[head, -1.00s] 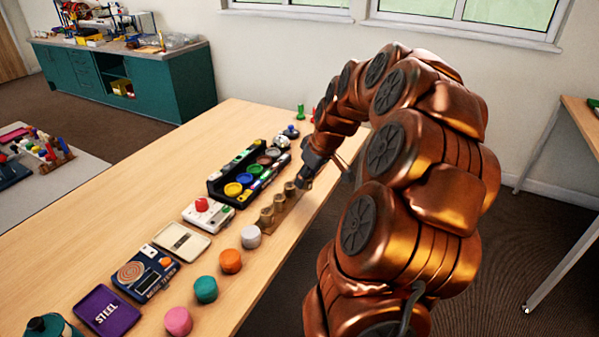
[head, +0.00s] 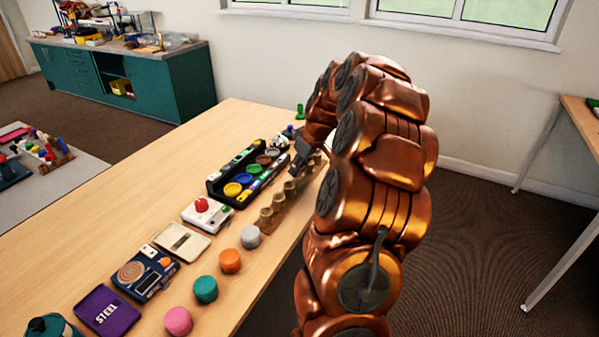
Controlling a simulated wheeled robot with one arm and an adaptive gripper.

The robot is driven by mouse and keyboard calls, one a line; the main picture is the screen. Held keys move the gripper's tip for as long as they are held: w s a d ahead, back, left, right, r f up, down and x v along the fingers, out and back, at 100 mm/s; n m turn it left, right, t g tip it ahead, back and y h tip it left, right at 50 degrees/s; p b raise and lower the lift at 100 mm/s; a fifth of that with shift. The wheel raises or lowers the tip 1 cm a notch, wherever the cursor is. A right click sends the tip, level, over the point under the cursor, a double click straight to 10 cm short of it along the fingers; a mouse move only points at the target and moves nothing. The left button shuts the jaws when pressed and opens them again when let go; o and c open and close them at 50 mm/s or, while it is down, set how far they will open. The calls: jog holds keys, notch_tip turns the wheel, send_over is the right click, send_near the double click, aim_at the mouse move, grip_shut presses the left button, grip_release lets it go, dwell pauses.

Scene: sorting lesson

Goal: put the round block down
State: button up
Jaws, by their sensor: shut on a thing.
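My gripper (head: 302,157) is dark and hangs at the far end of my copper arm, over the strip between the black tray and the wooden stand. It is shut, but the round block in it is hidden from this view by the gripper and arm. Other round blocks stand in a row along the table's near right edge: pink (head: 178,321), teal (head: 205,289), orange (head: 230,261) and grey (head: 250,237). The wooden stand (head: 278,207) has several upright cups and runs beside the gripper; its far part is partly covered by my arm.
The black tray (head: 216,190) holds coloured round pieces. A red-button box (head: 207,214), a pale tray (head: 181,243), a blue device (head: 146,273) and a purple STEEL tray (head: 107,312) line the table. The table's left side (head: 130,205) is clear.

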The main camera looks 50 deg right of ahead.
jog(key=shift+f, duration=1.1)
jog(key=shift+f, duration=0.2)
jog(key=o, duration=0.6)
jog(key=shift+r, duration=0.1)
jog(key=shift+s+r, duration=0.1)
jog(key=shift+r, duration=0.3)
jog(key=v, duration=1.1)
jog(key=shift+s+r, duration=0.15)
jog(key=shift+s, duration=0.05)
